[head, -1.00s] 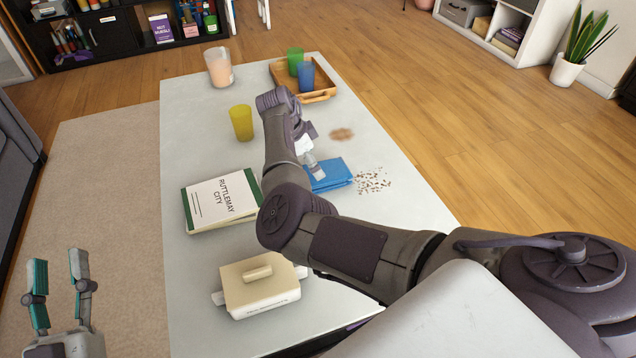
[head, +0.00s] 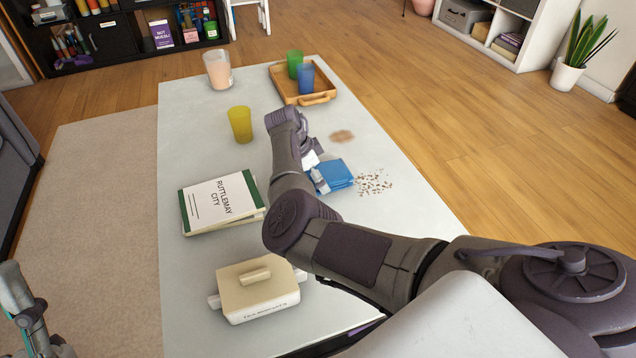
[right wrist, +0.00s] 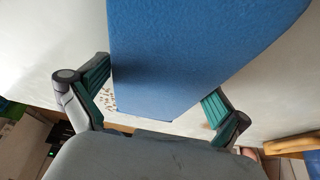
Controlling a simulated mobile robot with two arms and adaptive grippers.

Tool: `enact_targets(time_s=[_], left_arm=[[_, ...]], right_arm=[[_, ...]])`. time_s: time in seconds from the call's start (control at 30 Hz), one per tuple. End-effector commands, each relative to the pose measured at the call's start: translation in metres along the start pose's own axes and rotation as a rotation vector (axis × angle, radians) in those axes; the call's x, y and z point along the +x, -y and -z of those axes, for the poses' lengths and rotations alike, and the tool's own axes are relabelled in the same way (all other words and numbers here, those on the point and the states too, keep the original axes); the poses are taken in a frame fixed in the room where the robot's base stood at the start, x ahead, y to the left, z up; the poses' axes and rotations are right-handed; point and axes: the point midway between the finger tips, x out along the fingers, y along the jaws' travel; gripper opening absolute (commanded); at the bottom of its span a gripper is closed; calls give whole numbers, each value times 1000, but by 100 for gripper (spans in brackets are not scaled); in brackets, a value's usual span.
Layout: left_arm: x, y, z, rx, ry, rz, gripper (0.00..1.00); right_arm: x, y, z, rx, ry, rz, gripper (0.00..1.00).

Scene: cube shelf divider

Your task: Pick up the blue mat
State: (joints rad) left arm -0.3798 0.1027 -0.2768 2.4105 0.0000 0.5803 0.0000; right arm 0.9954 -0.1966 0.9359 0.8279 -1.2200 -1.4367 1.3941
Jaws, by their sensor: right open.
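The blue mat (head: 336,174) lies folded on the white table, right of the green and white book. My right gripper (head: 319,178) is low at the mat's left edge in the head view, partly hidden by my arm. In the right wrist view the mat (right wrist: 185,60) fills the space between the spread fingers of my right gripper (right wrist: 158,82). The fingers are open, one on each side of the mat; whether they touch it is unclear. My left gripper (head: 32,322) shows only in part at the lower left, away from the table.
Crumbs (head: 374,183) lie right of the mat and a brown stain (head: 342,136) behind it. A yellow cup (head: 240,124), a book (head: 222,200), a cream lidded box (head: 258,287) and a wooden tray (head: 318,98) with two cups stand on the table (head: 195,130).

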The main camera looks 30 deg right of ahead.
Motion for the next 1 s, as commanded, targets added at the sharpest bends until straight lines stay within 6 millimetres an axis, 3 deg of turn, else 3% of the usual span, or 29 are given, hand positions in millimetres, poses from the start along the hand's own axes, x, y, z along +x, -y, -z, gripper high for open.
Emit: enact_targets(time_s=[0.07,0.4,0.77,1.0], left_arm=[[0,0,0,0,1,0,41],[0,0,0,0,2,0,41],[2,0,-2,0,18,0,41],[2,4,-32,11,197,7,41]], right_arm=[[0,0,0,0,0,0,100],[0,0,0,0,0,0,47],[-4,0,2,1,-1,1,46],[-20,1,8,1,-1,2,46]])
